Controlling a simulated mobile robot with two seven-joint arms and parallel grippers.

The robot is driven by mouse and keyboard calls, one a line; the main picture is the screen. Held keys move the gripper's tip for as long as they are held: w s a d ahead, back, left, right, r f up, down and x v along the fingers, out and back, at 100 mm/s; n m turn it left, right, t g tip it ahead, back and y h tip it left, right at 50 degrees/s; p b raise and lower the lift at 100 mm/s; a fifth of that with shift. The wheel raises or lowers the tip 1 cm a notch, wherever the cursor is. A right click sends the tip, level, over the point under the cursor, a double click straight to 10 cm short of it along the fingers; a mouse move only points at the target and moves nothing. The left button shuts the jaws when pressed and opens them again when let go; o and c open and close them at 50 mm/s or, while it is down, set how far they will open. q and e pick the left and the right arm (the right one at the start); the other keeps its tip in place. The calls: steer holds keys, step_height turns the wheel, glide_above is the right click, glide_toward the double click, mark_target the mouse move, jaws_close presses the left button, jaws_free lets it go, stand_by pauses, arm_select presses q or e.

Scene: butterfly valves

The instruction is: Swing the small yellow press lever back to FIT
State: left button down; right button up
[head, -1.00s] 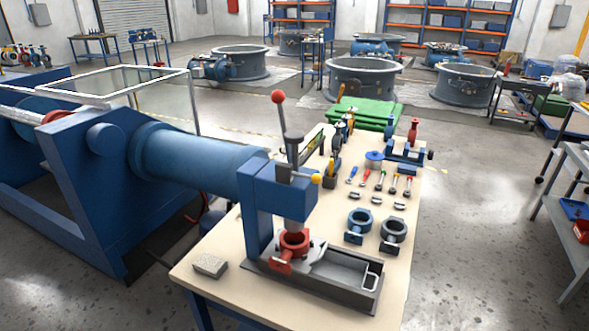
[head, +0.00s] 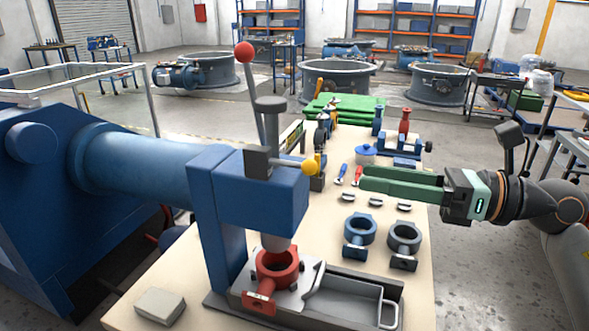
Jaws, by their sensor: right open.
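The small press lever ends in a yellow knob (head: 310,167) and sticks out to the right from the head of the blue press (head: 262,190). The lettering FIT cannot be read. My right gripper (head: 363,179) comes in from the right with two long green fingers, open and pointing left at the knob. Its fingertips are apart from the knob, a little to its right and slightly lower in the picture. Nothing shows between the fingers. My left gripper is not in view.
A tall lever with a red ball (head: 244,52) rises from the press. A red valve body (head: 276,268) sits under the ram. Two ring-shaped bodies, one blue (head: 359,230) and one grey (head: 404,238), stand on the bench. A grey tray (head: 350,290) lies in front.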

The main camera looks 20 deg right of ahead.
mark_target(304, 165)
steer(key=p+x, duration=0.3)
steer(key=x, duration=0.8)
steer(key=shift+s+r+p, duration=0.1)
steer(key=shift+r+p, duration=0.05)
steer(key=shift+p, duration=0.2)
steer(key=shift+w+a, duration=0.3)
steer(key=shift+a, duration=0.2)
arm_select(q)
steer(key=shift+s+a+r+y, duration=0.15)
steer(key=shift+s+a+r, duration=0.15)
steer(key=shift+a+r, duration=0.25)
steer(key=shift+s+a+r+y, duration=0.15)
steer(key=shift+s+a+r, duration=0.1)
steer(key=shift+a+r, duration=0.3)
arm_select(e)
steer(key=shift+w+a, duration=0.1)
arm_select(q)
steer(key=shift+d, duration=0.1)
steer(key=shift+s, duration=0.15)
arm_select(e)
steer(key=shift+c, duration=0.3)
steer(key=shift+c, duration=0.8)
jaws_close()
